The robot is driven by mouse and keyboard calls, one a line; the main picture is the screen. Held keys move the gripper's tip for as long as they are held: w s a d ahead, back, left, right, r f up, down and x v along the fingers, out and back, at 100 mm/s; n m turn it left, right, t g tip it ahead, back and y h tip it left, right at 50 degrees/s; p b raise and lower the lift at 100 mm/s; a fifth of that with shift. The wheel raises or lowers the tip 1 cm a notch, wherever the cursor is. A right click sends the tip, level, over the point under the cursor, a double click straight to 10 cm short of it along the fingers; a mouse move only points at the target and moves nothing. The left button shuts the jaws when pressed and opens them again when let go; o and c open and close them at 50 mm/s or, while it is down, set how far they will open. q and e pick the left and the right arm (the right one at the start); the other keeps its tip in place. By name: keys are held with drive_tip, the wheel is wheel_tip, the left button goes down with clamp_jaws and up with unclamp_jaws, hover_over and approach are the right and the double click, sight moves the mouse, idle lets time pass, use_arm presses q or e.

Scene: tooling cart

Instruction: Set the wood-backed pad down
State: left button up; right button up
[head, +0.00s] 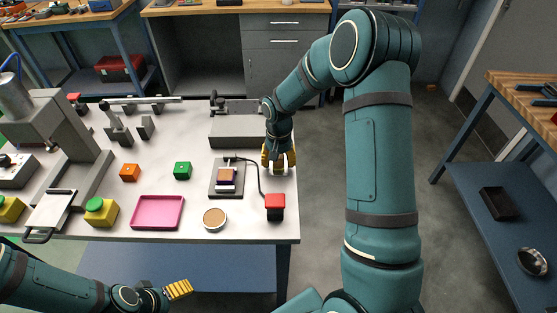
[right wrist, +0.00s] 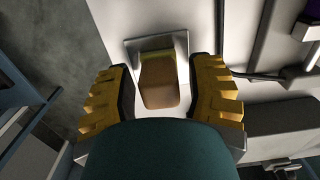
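The wood-backed pad (right wrist: 160,82) shows in the right wrist view as a brown block with a yellow-green edge. It is at a square pale metal plate (right wrist: 180,42), between the fingers of my right gripper (right wrist: 162,98). The fingers stand apart, with a narrow gap visible on each side of the pad. In the head view my right gripper (head: 278,160) is low over the right edge of the white bench, mostly hiding the pad. My left gripper (head: 178,290) is in front of the bench at the lower left; its finger opening is unclear.

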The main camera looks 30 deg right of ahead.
drive_tip(key=shift+r, duration=0.15)
drive_tip(key=shift+r, duration=0.25)
wheel_tip(320, 180, up, 12)
drive_tip(key=p, duration=0.2)
drive_tip(key=shift+w+d+f, duration=0.15)
drive_tip(key=shift+f, duration=0.05)
drive_tip(key=shift+r, duration=0.1)
idle(0.3)
